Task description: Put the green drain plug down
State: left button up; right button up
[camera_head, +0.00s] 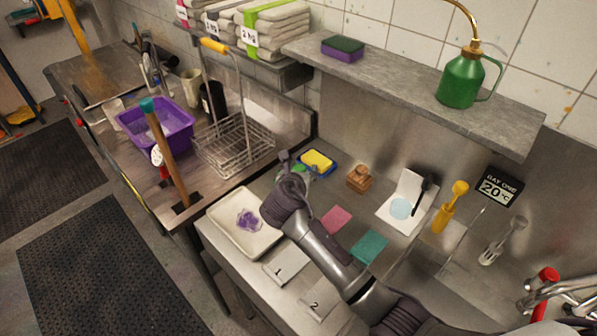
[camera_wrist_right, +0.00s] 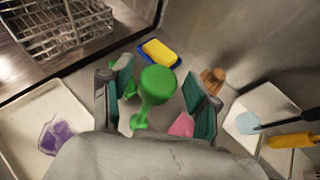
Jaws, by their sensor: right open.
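My right gripper (camera_head: 292,166) is open over the steel worktop, behind the white tray in the head view. In the right wrist view, the green drain plug (camera_wrist_right: 157,86), with a round head and a narrower stem, shows between the spread fingers of the right gripper (camera_wrist_right: 160,92). Gaps show on both sides of it. I cannot tell whether it rests fully on the worktop. More green (camera_wrist_right: 129,90) shows by the left finger, partly hidden; I cannot tell if it belongs to the plug. In the head view only a little green (camera_head: 303,171) shows beside the gripper. My left gripper is not in view.
A white tray (camera_head: 215,222) holds something purple. A wire basket (camera_head: 235,150) stands at the left. Pink (camera_head: 337,218) and teal (camera_head: 370,247) pieces lie nearer the arm.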

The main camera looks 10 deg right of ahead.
jog(key=b+v, duration=0.2)
jog(key=v, duration=1)
